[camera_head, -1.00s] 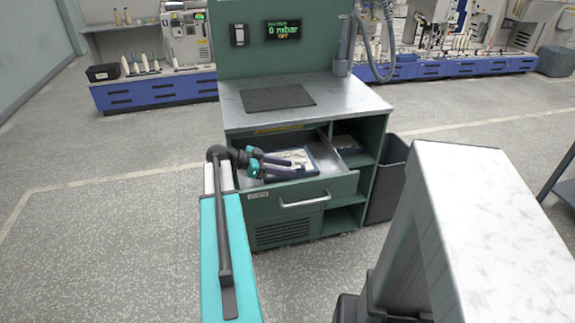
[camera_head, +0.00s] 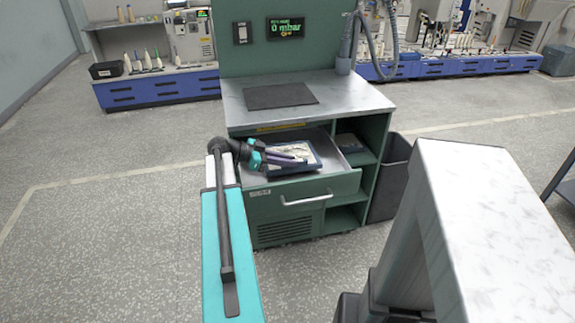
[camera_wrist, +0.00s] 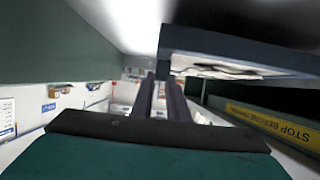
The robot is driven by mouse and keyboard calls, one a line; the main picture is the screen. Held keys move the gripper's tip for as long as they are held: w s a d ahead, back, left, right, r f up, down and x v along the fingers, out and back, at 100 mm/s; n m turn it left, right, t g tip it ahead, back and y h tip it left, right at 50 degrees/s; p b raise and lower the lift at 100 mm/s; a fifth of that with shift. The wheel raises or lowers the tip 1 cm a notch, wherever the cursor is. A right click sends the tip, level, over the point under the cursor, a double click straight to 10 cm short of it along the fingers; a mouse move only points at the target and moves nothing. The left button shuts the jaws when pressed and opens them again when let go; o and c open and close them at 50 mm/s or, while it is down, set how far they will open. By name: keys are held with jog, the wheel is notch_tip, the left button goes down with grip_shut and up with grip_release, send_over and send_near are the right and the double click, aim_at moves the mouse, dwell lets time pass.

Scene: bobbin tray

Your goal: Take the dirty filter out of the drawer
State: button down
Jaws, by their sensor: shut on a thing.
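The dirty filter (camera_head: 309,149) is a flat panel with a dark blue frame and crumpled whitish lint on its face. It is at the open drawer (camera_head: 337,186) of the green cabinet. My gripper (camera_head: 303,159) reaches in from the left, its dark fingers shut on the filter's frame. In the wrist view, the filter's blue frame (camera_wrist: 235,50) fills the upper right beside my fingers (camera_wrist: 161,92). The fingers hide part of the filter in the head view, and I cannot tell how far it is off the drawer floor.
The metal worktop (camera_head: 350,98) with a dark mat (camera_head: 281,95) is above and behind the drawer. A similar panel (camera_head: 350,143) lies on the shelf at right. A grey bin (camera_head: 390,180) stands right of the cabinet. The floor at left is free.

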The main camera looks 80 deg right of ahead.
notch_tip(320, 180, up, 5)
jog(key=shift+f, duration=0.15)
jog(key=w+a, duration=0.4)
jog(key=w, duration=0.4)
jog(key=w+a+b, duration=0.1)
jog(key=w+a, duration=0.2)
jog(key=w, duration=0.5)
jog(key=shift+w+a, duration=0.2)
jog(key=shift+a, duration=0.15)
